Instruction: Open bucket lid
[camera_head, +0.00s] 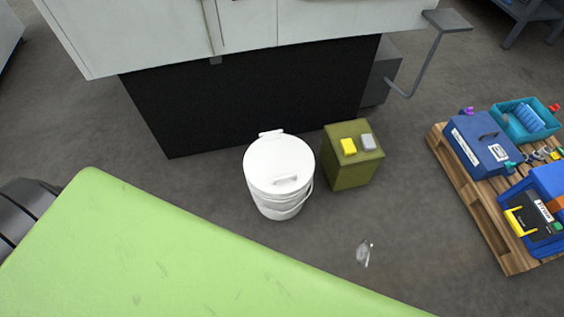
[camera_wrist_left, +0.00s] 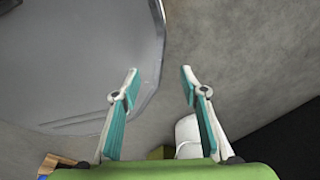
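The white bucket (camera_head: 268,196) stands upright on the floor in the middle of the head view. Its round white lid (camera_head: 272,157) lies shut on top, with a small raised handle (camera_head: 285,180) on the near side and a tab at the far rim. A wire bail hangs at the bucket's side. In the left wrist view my left gripper (camera_wrist_left: 158,76) is open and empty, its two teal-padded fingers well apart. Part of a white thing, probably the bucket (camera_wrist_left: 187,130), shows behind the right finger, apart from it. My right gripper is in neither view.
An olive box (camera_head: 350,172) with a yellow and a grey item on top stands close right of the bucket. A large machine (camera_head: 250,95) is behind. A wooden pallet (camera_head: 480,222) with blue toolboxes (camera_head: 482,147) is at right. A small grey object (camera_head: 364,252) shows over clear floor.

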